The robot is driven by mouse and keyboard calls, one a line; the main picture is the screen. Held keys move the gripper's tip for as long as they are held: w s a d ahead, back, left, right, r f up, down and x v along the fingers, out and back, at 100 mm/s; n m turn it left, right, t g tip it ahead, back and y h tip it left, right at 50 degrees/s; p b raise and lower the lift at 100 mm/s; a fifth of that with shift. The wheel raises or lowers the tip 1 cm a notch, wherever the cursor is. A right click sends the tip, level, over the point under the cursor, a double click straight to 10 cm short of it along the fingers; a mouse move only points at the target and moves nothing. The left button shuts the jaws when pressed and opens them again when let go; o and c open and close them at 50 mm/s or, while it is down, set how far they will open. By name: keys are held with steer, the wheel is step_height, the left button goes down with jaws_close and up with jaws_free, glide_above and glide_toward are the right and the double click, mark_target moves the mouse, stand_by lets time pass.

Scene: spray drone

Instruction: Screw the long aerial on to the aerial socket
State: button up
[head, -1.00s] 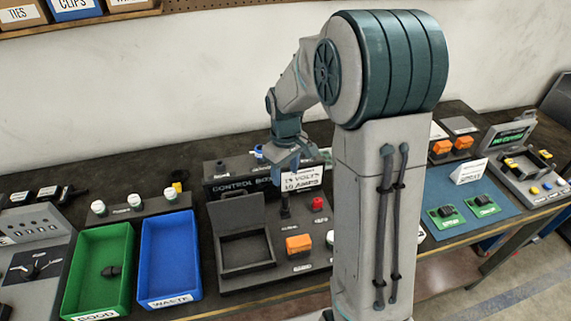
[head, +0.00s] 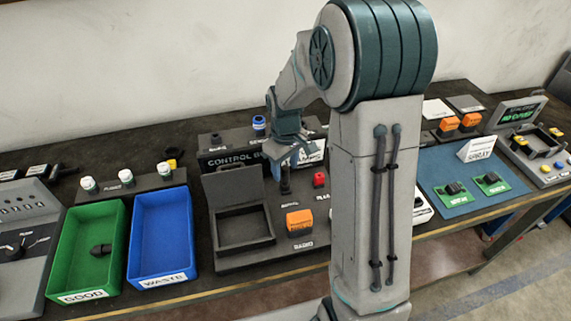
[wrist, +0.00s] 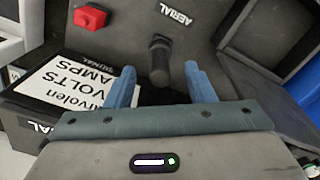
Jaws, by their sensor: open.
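A black post (head: 286,186) stands upright on the control box beside its lid; in the wrist view (wrist: 160,62) it rises next to the AERIAL label (wrist: 176,17). It sits at the aerial socket, whose own opening I cannot see. I cannot tell whether this post is the long aerial. My gripper (head: 286,160) is open above it, pointing down. In the wrist view the two blue fingers (wrist: 163,85) are apart, one on each side of the post's line, with clear gaps. I cannot tell how far down they reach beside it.
The control box (head: 235,160) has an open compartment (head: 243,228), an orange switch (head: 299,221) and a red button (head: 320,180). A blue WASTE bin (head: 160,235) looks empty. A blue mat (head: 460,208) lies right.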

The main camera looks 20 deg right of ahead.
jaws_close()
steer(key=m+b, duration=0.1)
steer(key=m, duration=1.1)
steer(key=shift+m, duration=1.5)
